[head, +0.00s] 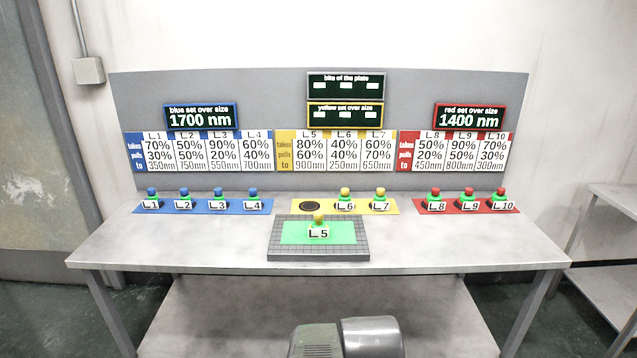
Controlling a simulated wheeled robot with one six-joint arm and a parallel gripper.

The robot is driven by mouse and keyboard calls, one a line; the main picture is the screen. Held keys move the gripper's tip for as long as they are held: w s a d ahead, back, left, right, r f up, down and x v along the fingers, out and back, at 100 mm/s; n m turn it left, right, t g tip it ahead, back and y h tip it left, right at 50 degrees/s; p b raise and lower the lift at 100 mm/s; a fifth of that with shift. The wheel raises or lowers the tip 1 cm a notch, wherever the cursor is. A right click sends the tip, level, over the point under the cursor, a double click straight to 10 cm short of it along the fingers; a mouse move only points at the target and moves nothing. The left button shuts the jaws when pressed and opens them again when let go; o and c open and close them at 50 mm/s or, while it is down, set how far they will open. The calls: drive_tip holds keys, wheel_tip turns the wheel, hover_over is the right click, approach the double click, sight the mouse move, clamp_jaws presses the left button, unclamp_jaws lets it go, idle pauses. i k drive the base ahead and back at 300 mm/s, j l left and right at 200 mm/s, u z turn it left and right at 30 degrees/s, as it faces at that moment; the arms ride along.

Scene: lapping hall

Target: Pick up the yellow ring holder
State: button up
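Three holders with yellow knobs show in the head view. The one labelled L5 (318,228) stands upright on the green top of a dark gridded plate (347,256) at the table's front middle. The ones labelled L6 (345,199) and L7 (380,199) stand on the yellow mat (290,207) behind it. A dark round spot (310,206) at the left of this mat is empty. My gripper does not show. Only grey parts of my arm show at the bottom middle, below the table's front edge, apart from the holders.
Several blue-knobbed holders stand on a blue mat (168,210) at left. Three red-knobbed ones, L8 (435,200), L9 (468,200) and L10 (501,200), stand on a red mat (422,211). A grey board (285,90) with signs rises behind. The tabletop (170,245) is clear on both sides of the plate.

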sight(317, 230)
drive_tip(key=i+j+z, duration=0.15)
drive_tip(key=i+j, duration=0.15)
drive_tip(key=i+j+z, duration=0.1)
drive_tip(key=i+j, duration=0.15)
drive_tip(key=j, duration=0.15)
drive_tip(key=i+j+z, duration=0.3)
drive_tip(key=i+j, duration=0.15)
drive_tip(key=j, duration=0.35)
drive_tip(key=i+j+z, duration=0.1)
drive_tip(key=j, duration=0.3)
drive_tip(key=i, duration=0.1)
